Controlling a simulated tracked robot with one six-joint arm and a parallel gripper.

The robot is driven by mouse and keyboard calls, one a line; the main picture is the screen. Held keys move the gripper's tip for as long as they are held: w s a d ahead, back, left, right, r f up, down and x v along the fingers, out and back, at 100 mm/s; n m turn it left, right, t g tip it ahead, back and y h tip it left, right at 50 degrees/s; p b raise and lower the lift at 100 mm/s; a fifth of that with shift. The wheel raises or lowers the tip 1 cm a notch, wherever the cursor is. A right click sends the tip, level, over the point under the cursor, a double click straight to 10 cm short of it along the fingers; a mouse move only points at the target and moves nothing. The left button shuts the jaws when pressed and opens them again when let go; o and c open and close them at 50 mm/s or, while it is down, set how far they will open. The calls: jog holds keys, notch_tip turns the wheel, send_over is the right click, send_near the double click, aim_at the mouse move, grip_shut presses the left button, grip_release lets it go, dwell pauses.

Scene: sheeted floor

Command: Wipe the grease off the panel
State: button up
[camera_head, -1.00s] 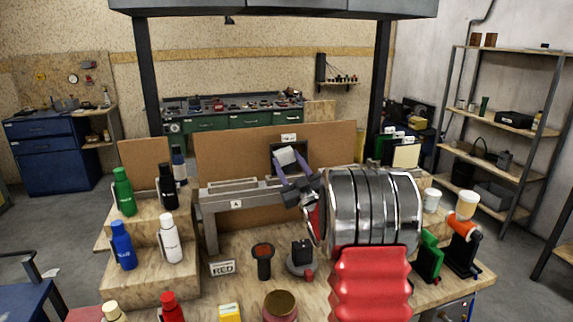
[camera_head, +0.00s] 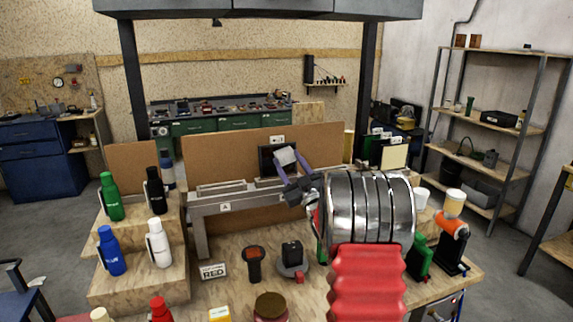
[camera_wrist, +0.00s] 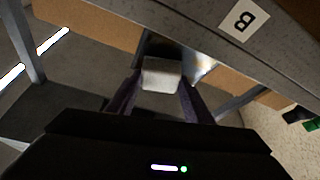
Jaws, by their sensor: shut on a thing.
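My gripper (camera_head: 286,160) is shut on a pale grey-white block (camera_head: 285,156), which looks like a wiping pad. The wrist view shows the block (camera_wrist: 161,74) between my two purple fingers. A small dark, framed panel (camera_head: 265,161) stands upright against the brown board, below a small white label. The block covers the panel's right part in the head view. I cannot tell whether block and panel touch. A shiny grey surface shows beside the block in the wrist view. No grease can be made out for certain.
A grey beam marked A (camera_head: 225,207) runs before the brown board (camera_head: 225,156); a B label (camera_wrist: 239,21) shows in the wrist view. Several bottles stand on wooden steps (camera_head: 135,292) at left. A black-and-red device (camera_head: 292,254) and cups (camera_head: 455,203) stand on the bench.

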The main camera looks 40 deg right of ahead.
jog(key=shift+s+d, duration=0.1)
jog(key=shift+d, duration=0.2)
jog(key=shift+s+d, duration=0.3)
jog(key=shift+d, duration=0.55)
jog(key=shift+s+d, duration=0.25)
jog(key=shift+d, duration=0.6)
jog(key=s+a, duration=0.1)
jog(key=s, duration=0.4)
jog(key=shift+s+a, duration=0.4)
jog(key=shift+s, duration=0.1)
jog(key=s, duration=0.1)
jog(key=s+a, duration=0.1)
jog(key=shift+s, duration=0.3)
jog(key=shift+s, duration=0.1)
